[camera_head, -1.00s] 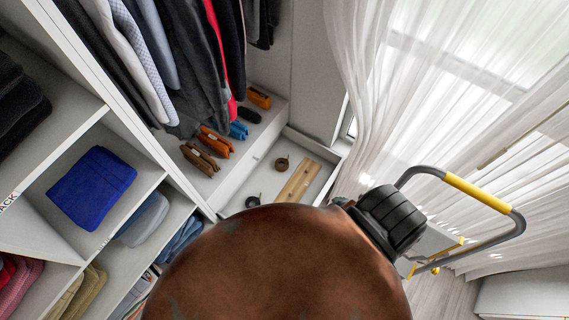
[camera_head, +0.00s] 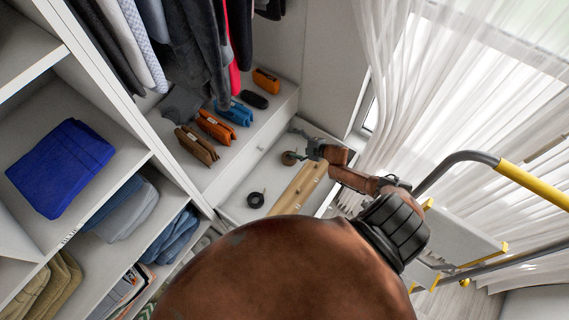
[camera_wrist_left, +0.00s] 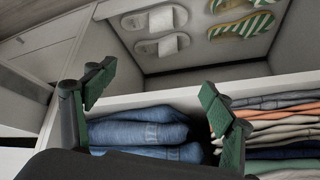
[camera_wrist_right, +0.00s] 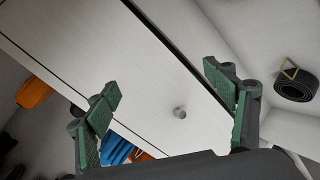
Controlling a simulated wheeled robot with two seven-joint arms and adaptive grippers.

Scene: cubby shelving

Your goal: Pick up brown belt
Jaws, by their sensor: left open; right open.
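A coiled brown belt (camera_head: 289,158) lies in the open white drawer (camera_head: 232,212) in the head view, left of a wooden divider piece. My right gripper (camera_head: 303,142) is above the drawer close to the brown belt and partly overlaps it in the picture; I cannot tell whether they touch. In the right wrist view this gripper (camera_wrist_right: 165,92) is open and empty, and the brown belt cannot be made out there. A coiled black belt (camera_head: 256,199) lies nearer in the drawer; a dark belt with a buckle (camera_wrist_right: 296,82) shows at right. My left gripper (camera_wrist_left: 157,94) is open and empty.
Shelves with a blue folded garment (camera_head: 62,168) stand at left. A ladder with a yellow grip (camera_head: 535,185) stands at right. Jeans (camera_wrist_left: 140,130) lie below my left gripper.

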